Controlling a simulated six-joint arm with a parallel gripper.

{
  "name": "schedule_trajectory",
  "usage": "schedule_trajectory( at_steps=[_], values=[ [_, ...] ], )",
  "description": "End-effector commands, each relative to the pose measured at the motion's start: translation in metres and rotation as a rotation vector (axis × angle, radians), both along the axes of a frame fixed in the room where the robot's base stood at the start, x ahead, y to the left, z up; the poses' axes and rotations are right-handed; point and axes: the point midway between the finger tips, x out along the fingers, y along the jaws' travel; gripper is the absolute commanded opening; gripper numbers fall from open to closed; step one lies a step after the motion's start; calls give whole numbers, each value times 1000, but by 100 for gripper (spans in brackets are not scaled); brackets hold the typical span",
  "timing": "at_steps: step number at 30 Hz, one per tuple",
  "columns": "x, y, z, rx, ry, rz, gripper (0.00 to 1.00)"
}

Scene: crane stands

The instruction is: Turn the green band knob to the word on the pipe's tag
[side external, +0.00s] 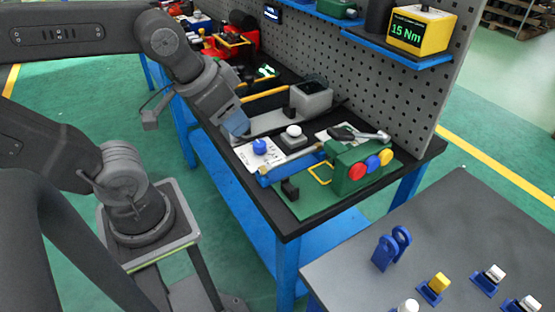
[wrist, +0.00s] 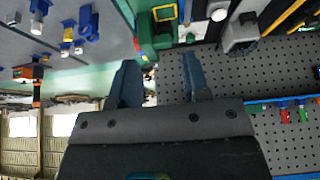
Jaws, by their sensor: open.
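My gripper (side external: 236,135) hangs over the near edge of the blue workbench, left of a blue round knob (side external: 259,147) on a white marked plate. Its two fingers (wrist: 160,82) stand apart and empty in the wrist view. A white round knob (side external: 294,131) sits on a dark block behind the blue knob; a pale round knob shows in the wrist view (wrist: 219,13). I cannot make out a green band on any knob. A yellow bar (side external: 264,93), perhaps the pipe, lies farther back; no readable tag shows on it.
A grey pegboard (side external: 400,95) rises behind. A grey table (side external: 345,275) with small blue stands is at front right.

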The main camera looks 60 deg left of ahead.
Motion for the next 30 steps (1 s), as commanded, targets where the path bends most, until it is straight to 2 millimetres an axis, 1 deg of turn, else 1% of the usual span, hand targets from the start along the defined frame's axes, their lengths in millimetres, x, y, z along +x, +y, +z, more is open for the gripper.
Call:
schedule_trajectory(
  at_steps=[7,11,14,17,20,21,23,24,26,27,29,30],
  values=[
    [0,0,0,0,0,0,43],
    [5,0,2,1,3,-5,55],
    [21,1,7,5,16,-27,65],
    [52,4,13,11,34,-67,65],
    [92,10,16,18,52,-118,65],
    [108,13,16,19,57,-137,65],
    [132,18,13,23,64,-167,65],
    [149,22,11,25,68,-186,65],
    [174,29,5,27,74,-214,65],
    [190,35,-1,29,78,-232,65],
    [214,43,-11,32,82,-259,65],
    [230,49,-19,32,85,-276,65]
  ],
)
